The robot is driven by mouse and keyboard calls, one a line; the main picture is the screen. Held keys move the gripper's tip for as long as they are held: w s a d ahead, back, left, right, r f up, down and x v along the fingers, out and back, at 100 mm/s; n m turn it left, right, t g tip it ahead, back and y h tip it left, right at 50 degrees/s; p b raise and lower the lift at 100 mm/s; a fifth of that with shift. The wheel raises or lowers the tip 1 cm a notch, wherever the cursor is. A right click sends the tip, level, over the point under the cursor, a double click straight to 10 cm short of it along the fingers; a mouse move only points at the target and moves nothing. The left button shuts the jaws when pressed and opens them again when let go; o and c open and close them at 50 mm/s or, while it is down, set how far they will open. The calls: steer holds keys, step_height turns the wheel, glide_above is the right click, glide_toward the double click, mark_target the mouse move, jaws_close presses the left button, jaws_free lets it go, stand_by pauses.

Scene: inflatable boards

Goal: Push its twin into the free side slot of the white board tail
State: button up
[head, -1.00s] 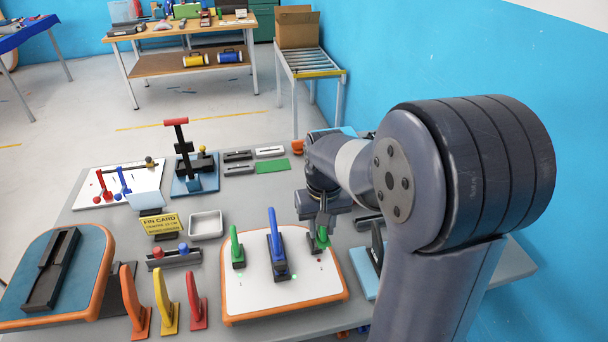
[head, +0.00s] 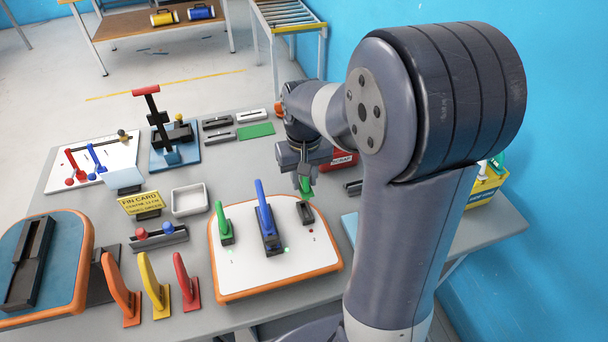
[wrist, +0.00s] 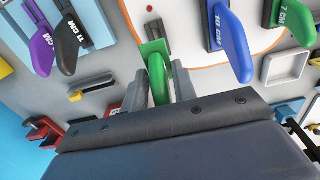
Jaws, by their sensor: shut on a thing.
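The white board tail (head: 240,268) with an orange rim lies at the table's front. A green fin (head: 225,225) stands in its left side slot and a taller blue fin (head: 266,220) in its middle one. The right side slot (head: 305,212) is a dark box with a red light beside it. My gripper (head: 305,180) is shut on a second green fin (head: 306,188), held just above and behind that slot. In the wrist view the held fin (wrist: 157,70) sits between the fingers, close to the dark slot (wrist: 154,30); I cannot tell whether they touch.
Orange, yellow and red fins (head: 154,285) stand in front left of the board. Purple and black fins (wrist: 65,45) show in the wrist view.

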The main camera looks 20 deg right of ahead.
mark_target(304, 192)
steer(key=shift+f+b, duration=1.65)
steer(key=shift+f, duration=0.9)
steer(key=shift+f+b, duration=0.9)
steer(key=shift+f, duration=0.7)
steer(key=o, duration=1.1)
steer(key=shift+r, duration=0.1)
steer(key=shift+c, duration=0.2)
steer(key=shift+r, duration=0.1)
step_height(304, 192, up, 11)
steer(key=shift+f, duration=0.2)
steer(key=shift+f, duration=0.15)
